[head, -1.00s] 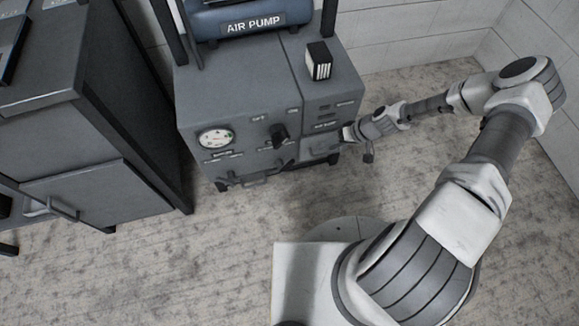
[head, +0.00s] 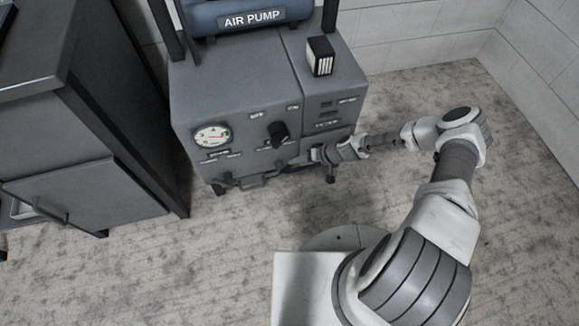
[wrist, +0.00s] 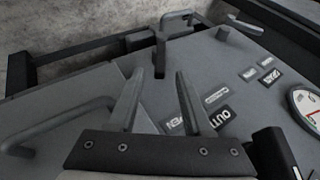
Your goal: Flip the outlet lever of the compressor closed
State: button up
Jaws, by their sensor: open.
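The grey compressor (head: 235,100) stands against the wall, with a blue tank marked AIR PUMP (head: 252,18) on top. A thin grey bar lever (wrist: 172,31) sticks out from its front panel and bends to the right in the wrist view. It is small and low on the front in the head view. My gripper (wrist: 159,74) is open, and its two fingertips are just short of the lever's post, with nothing seen between them. An upside-down label reading OUT (wrist: 220,116) lies right of the fingers. In the head view my gripper (head: 312,155) is at the compressor's lower front right.
A round gauge (head: 212,136) and a black knob (head: 278,133) are on the front panel. A bent handle (wrist: 50,122) lies left of my fingers in the wrist view. A dark cabinet (head: 75,140) stands left. The floor in front is clear.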

aim_at(287, 167)
jog(key=b+x, duration=0.1)
jog(key=x, duration=0.5)
jog(key=shift+a+f+b, duration=0.15)
jog(key=shift+b, duration=0.25)
jog(key=shift+c, duration=0.2)
grip_shut()
dwell(0.8)
